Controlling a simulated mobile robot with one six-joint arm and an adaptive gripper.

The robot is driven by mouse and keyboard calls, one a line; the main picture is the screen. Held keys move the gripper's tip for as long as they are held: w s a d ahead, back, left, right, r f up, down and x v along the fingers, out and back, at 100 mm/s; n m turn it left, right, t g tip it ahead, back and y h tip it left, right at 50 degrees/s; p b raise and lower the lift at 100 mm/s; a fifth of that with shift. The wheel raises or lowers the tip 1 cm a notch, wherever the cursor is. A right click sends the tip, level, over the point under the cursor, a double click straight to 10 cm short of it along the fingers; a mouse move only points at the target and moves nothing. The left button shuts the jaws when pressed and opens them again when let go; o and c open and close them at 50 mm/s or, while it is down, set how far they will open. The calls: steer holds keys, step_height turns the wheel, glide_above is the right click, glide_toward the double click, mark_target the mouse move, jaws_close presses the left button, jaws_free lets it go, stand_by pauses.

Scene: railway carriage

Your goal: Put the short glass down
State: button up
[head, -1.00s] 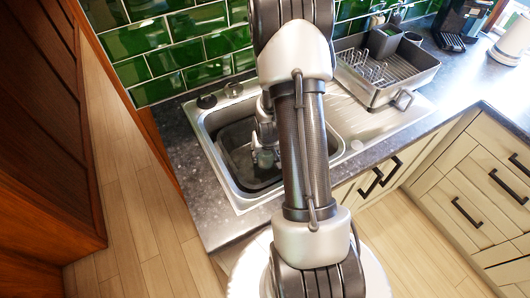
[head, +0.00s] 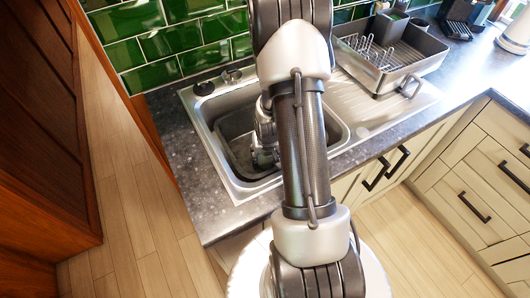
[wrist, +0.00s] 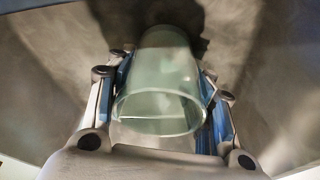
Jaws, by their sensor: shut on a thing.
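The short glass (wrist: 160,80) is a clear, slightly green tumbler. In the wrist view it sits between the two fingers of my gripper (wrist: 163,85), which is shut on its sides. Its round rim faces the wrist camera, and its far end is close to a grey surface with a dark shadow on it. I cannot tell whether it touches that surface. In the head view my gripper (head: 264,157) is down inside the sink basin (head: 232,150), partly hidden by my own arm. The glass is hard to make out there.
The steel sink has a ribbed drainboard (head: 375,105) on its right. A grey dish rack (head: 390,55) stands on it. The dark worktop (head: 180,150) left of the sink is bare. Green tiles (head: 190,35) rise behind. A coffee machine (head: 465,18) stands at the back right.

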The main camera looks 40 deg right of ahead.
steer(key=shift+f, duration=0.2)
stand_by(0.4)
steer(key=o, duration=1.3)
step_height(320, 180, up, 8)
steer(key=p, duration=0.7)
steer(key=w+a+r+n, duration=0.2)
steer(key=a+r, duration=0.6)
steer(key=a, duration=0.1)
steer(key=w+a+r+n+y, duration=0.1)
steer(key=w+a+r+n, duration=0.2)
steer(key=a+r, duration=0.4)
steer(key=shift+w+a+r+t+p, duration=0.15)
steer(key=shift+a+r+t+p, duration=0.25)
steer(key=shift+a, duration=1)
steer(key=shift+c, duration=0.5)
